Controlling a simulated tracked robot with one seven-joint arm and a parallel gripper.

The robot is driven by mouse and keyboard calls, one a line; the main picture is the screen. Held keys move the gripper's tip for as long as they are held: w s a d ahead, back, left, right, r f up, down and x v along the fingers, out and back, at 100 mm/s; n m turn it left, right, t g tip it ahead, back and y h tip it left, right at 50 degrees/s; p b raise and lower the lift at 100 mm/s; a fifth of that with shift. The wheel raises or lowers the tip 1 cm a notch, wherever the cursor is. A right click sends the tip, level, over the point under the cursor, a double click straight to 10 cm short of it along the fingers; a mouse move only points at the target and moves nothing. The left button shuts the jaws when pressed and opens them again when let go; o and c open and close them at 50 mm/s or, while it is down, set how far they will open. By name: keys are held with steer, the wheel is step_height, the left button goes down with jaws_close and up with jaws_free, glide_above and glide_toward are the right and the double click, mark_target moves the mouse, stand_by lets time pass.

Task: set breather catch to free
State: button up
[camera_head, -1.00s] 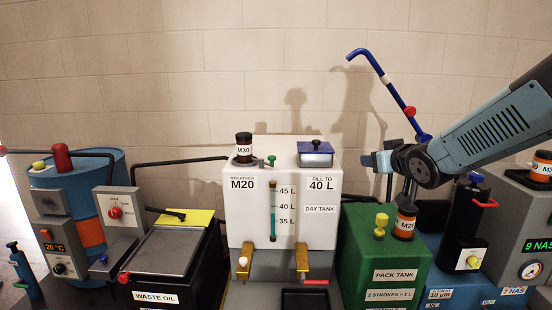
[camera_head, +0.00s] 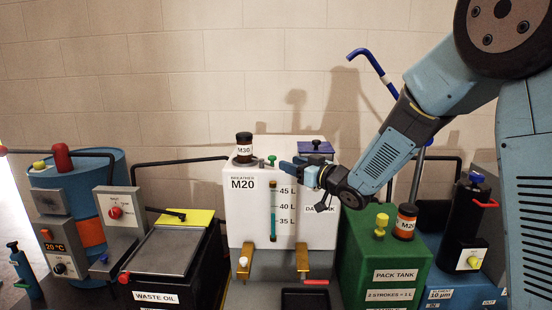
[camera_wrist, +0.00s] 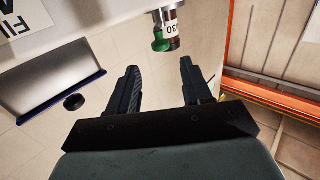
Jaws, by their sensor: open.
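The white day tank (camera_head: 250,215) stands in the middle of the head view, with a "BREATHER M20" label on its front. A dark-capped breather labelled M30 (camera_head: 244,147) stands upright on its top left. A small green knob (camera_head: 271,160), seemingly the breather catch, stands just right of it; its setting cannot be read. My gripper (camera_head: 287,168) is open and empty, pointing left just right of the green knob and apart from it. In the wrist view the green knob (camera_wrist: 160,38) and the breather (camera_wrist: 172,28) appear beyond the gap between my fingers (camera_wrist: 159,68).
A blue-lidded filler (camera_head: 316,148) is on the tank's top right, partly behind my gripper; its lid edge (camera_wrist: 60,100) shows in the wrist view. The green pack tank (camera_head: 365,255) with another breather (camera_head: 405,222) stands right. A blue bent pipe (camera_head: 372,66) rises behind my arm.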

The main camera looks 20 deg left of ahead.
mark_target(274, 157)
steer(key=x, duration=0.9)
steer(key=shift+w+a, duration=0.15)
jaws_close()
steer(key=shift+d, duration=0.3)
steer(key=shift+a, duration=0.15)
